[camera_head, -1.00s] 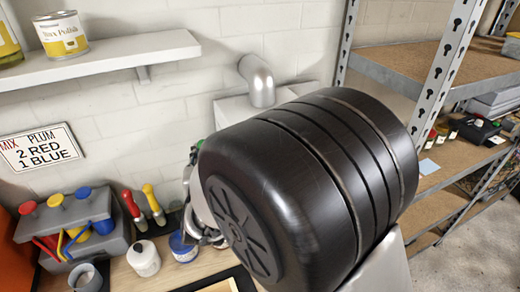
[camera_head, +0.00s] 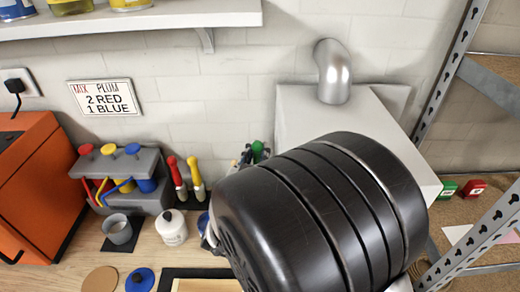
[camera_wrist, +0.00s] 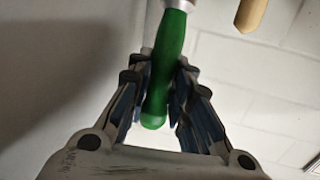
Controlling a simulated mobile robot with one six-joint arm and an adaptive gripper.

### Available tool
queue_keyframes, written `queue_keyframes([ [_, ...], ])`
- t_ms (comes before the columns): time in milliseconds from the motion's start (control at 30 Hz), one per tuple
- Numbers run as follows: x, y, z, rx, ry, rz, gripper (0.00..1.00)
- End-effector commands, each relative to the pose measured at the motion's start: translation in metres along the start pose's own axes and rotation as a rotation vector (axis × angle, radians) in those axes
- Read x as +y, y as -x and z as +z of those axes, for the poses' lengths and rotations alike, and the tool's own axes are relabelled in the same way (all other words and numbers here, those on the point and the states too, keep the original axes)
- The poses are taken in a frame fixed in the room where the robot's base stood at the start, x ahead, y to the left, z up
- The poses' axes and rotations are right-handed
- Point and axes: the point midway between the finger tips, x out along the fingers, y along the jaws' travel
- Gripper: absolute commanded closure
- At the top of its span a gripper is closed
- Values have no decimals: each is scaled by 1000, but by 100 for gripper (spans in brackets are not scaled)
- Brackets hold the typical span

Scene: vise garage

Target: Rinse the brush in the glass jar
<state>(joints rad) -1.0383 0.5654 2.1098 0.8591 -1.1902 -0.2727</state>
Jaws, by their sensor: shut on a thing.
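In the wrist view my gripper (camera_wrist: 162,75) is shut on the green handle of the brush (camera_wrist: 168,55). The handle's rounded end lies between the fingers, and a metal collar shows at the top edge. The bristles are out of view. In the head view my black arm link covers the middle right and hides most of the gripper area. A small green piece (camera_head: 258,151) shows just above the link; I cannot tell whether it is the brush. I cannot make out the glass jar in either view; it may be hidden behind my arm.
A grey rack with coloured knobs (camera_head: 120,170), a grey cup (camera_head: 118,232), a white bottle (camera_head: 172,228) and red and yellow handled tools (camera_head: 187,180) stand at left on the bench. An orange cabinet (camera_head: 35,185) is far left. A grey box with a metal pipe (camera_head: 332,75) stands behind my arm.

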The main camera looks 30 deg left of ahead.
Motion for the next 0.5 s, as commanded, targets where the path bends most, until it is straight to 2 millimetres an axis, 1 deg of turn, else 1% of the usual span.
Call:
queue_keyframes([
  [33,1,0,8,0,1,0,100],
  [500,4,-3,55,0,0,-1,100],
])
